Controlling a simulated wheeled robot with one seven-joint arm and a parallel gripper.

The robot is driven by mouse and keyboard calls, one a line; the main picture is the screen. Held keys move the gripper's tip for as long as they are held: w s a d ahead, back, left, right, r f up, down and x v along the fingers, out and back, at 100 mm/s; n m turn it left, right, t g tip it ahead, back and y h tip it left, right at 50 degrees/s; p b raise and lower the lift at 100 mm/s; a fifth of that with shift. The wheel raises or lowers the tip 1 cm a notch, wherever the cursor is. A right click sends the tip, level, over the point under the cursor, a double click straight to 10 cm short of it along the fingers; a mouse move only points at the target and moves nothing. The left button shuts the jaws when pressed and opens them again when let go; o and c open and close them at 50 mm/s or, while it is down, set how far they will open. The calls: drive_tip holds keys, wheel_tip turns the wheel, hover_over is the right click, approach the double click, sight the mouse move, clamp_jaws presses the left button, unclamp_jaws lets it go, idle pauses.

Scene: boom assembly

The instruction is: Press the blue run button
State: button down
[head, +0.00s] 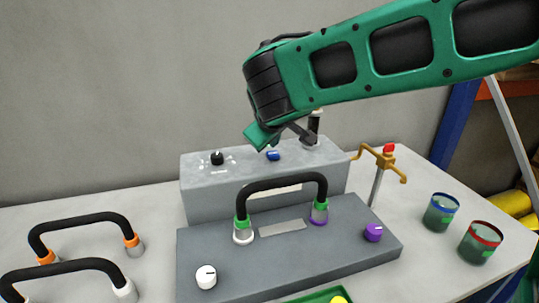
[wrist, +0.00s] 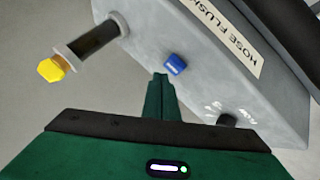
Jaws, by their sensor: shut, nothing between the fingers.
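The blue run button (head: 273,155) sits on the top of the grey box (head: 200,195) at the back of the table. In the wrist view the blue button (wrist: 175,64) lies just beyond my fingertips, slightly right of them. My gripper (head: 268,143) is shut and empty, pointing down above the box top close to the button. In the wrist view my gripper (wrist: 160,76) shows its closed green fingers. A small gap seems to remain between fingertips and button, but I cannot tell its depth.
A black knob (head: 217,158) is left of the button. A dark post (head: 314,122) with a yellow tip (wrist: 50,70) in the wrist view stands right of it. A red-topped brass valve (head: 388,150) stands right.

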sight(275, 155)
drive_tip(key=shift+r, duration=2.45)
drive_tip(key=shift+d, duration=0.3)
drive_tip(key=s+d+f+m+g+h, duration=0.1)
drive_tip(key=s+d+f+m+g, duration=0.15)
drive_tip(key=d, duration=0.75)
drive_tip(key=s+d+f+m+g, duration=0.1)
drive_tip(key=s+d+f+m, duration=0.2)
drive_tip(key=d, duration=0.7)
drive_tip(key=s+d+f+m+g+h, duration=0.1)
drive_tip(key=s+d+f+m+g, duration=0.1)
drive_tip(key=s+d, duration=0.5)
drive_tip(key=s+d+f+m+g+y, duration=0.1)
drive_tip(key=s+d+f+m, duration=0.1)
drive_tip(key=s, duration=0.5)
drive_tip(key=s+d+f+m+g, duration=0.1)
drive_tip(key=s+d+f+m, duration=0.2)
drive_tip(key=s+d, duration=0.2)
drive_tip(key=s+d+f+m+g+y, duration=0.1)
drive_tip(key=s+d+f+m, duration=0.1)
drive_tip(key=s, duration=0.8)
drive_tip(key=shift+s+d+f+g+y, duration=0.2)
drive_tip(key=shift+d+f+g+y, duration=0.15)
drive_tip(key=shift+d+f, duration=0.55)
drive_tip(key=shift+d+r+m, duration=0.2)
drive_tip(key=shift+m, duration=0.05)
